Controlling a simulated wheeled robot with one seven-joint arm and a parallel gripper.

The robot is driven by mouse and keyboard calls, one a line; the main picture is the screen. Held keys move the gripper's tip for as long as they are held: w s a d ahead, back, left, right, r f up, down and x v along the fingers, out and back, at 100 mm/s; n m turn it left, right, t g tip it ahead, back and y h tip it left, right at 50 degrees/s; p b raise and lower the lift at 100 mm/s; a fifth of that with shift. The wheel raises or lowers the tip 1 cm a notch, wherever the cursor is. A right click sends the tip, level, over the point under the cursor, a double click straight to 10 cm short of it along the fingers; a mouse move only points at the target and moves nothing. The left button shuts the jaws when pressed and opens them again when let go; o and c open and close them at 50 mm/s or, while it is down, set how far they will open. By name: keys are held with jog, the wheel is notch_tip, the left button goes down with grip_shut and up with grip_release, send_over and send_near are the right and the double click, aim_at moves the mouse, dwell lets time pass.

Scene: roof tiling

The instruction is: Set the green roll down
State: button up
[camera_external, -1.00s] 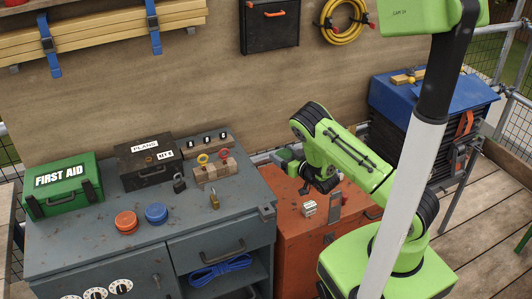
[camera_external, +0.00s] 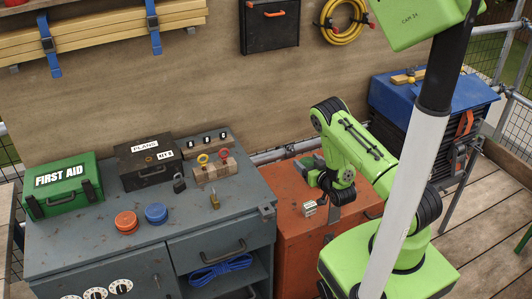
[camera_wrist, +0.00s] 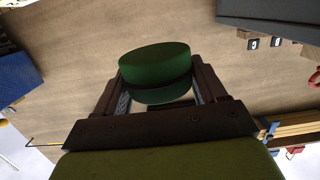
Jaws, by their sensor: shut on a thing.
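The green roll (camera_wrist: 155,62) is a dark green, short cylinder in the wrist view. It sits between the two dark fingers of my gripper (camera_wrist: 160,84), which is shut on it. In the external view my gripper (camera_external: 311,168) is over the back part of the orange cabinet top (camera_external: 290,190), left of my arm's wrist. The roll cannot be made out clearly there, and whether it touches the top cannot be told.
The grey workbench (camera_external: 100,250) stands left, holding a green first aid box (camera_external: 62,186). A blue-lidded chest (camera_external: 420,95) stands right.

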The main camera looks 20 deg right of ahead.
aim_at(309, 162)
notch_tip(309, 162, up, 17)
jog(key=w+a+f+n+y+b, duration=0.1)
jog(key=w+a+n+y+b, duration=0.15)
jog(key=a, duration=0.75)
jog(key=w+a+f+n+y+b, duration=0.1)
jog(key=w+a+y+b, duration=0.15)
jog(key=a, duration=0.85)
jog(key=s+a+r+n+g+y+b, duration=0.15)
jog(key=s+a, duration=0.25)
jog(key=a, duration=0.7)
jog(key=s+a+r+b, duration=0.15)
jog(key=s+a, duration=0.25)
jog(key=a, duration=0.8)
jog(key=f, duration=0.5)
jog(key=shift+d+f, duration=0.2)
jog(key=shift+f, duration=0.05)
